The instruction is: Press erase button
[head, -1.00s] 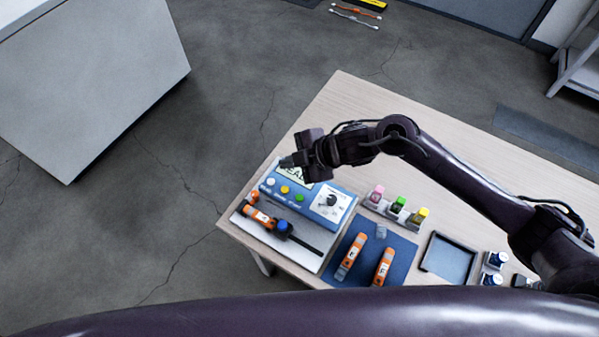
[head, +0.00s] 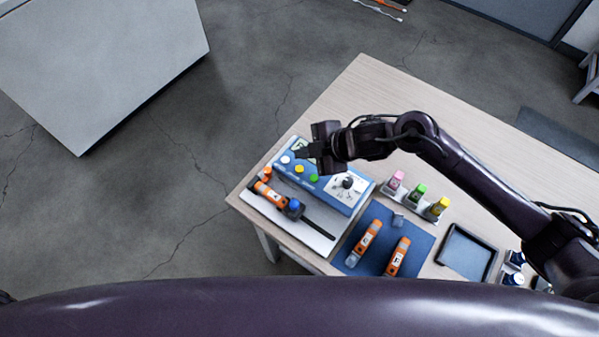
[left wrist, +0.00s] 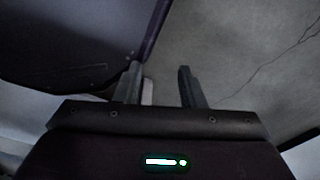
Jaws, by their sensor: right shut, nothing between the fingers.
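A blue control box (head: 328,192) stands at the left end of the table. It has a white button (head: 285,160), a yellow button (head: 299,169), a green button (head: 314,178) and a dial (head: 347,183). The button labels are too small to read, so I cannot tell which is erase. My right gripper (head: 302,151) is shut and empty, just above the box beside the buttons. It covers most of the display; contact cannot be told. My left gripper (left wrist: 160,88) is open and empty in the left wrist view, over the floor.
An orange tool lies on a white tray (head: 262,207) before the box. A blue mat (head: 352,262) holds two orange devices. Pink, green and yellow vials (head: 418,192) and a dark tray (head: 466,252) are to the right. The table's back (head: 385,90) is clear.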

